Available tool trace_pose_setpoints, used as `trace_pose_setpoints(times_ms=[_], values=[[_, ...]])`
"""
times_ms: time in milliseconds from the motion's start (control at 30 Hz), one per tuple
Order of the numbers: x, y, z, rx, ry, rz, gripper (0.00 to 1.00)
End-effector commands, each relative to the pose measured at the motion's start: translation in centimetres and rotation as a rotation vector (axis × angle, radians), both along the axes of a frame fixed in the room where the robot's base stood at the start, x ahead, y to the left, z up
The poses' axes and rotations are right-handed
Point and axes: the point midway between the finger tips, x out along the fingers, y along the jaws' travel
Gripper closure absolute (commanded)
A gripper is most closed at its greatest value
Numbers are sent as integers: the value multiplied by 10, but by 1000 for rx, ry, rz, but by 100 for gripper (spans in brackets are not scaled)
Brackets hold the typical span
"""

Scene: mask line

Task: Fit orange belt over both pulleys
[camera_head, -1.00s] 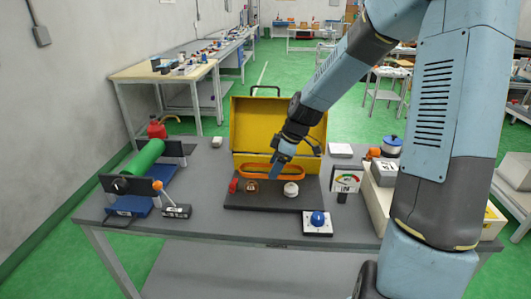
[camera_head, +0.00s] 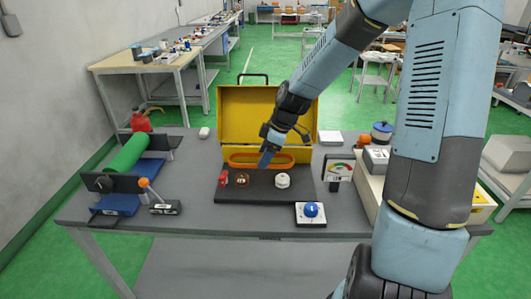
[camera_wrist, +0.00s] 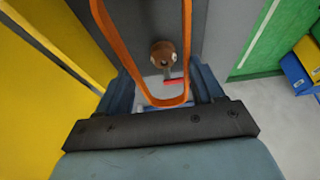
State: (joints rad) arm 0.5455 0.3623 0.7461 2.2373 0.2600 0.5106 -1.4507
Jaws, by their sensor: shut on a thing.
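My gripper (camera_head: 264,162) is shut on the orange belt (camera_head: 287,160), a long loop held above the back of the dark board (camera_head: 262,197). In the wrist view one end of the belt (camera_wrist: 103,22) lies at my fingers (camera_wrist: 165,96); the far end is out of frame. A brown pulley (camera_head: 242,179) and a white pulley (camera_head: 283,180) stand on the board in front of the belt. The belt is around neither. The brown pulley also shows in the wrist view (camera_wrist: 163,50), seen through the loop, with a red part below it.
An open yellow toolbox (camera_head: 268,112) stands close behind the belt. A red handle (camera_head: 223,178) is beside the brown pulley. A blue-knobbed box (camera_head: 310,211) sits at front right. A green roller (camera_head: 127,153) is at left; a gauge (camera_head: 339,168) is at right.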

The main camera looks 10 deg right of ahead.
Motion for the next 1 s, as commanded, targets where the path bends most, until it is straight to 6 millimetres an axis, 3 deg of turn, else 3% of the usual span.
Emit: trace_pose_setpoints(times_ms=[1000], values=[[0, 0, -58, 1, 1, -1, 62]])
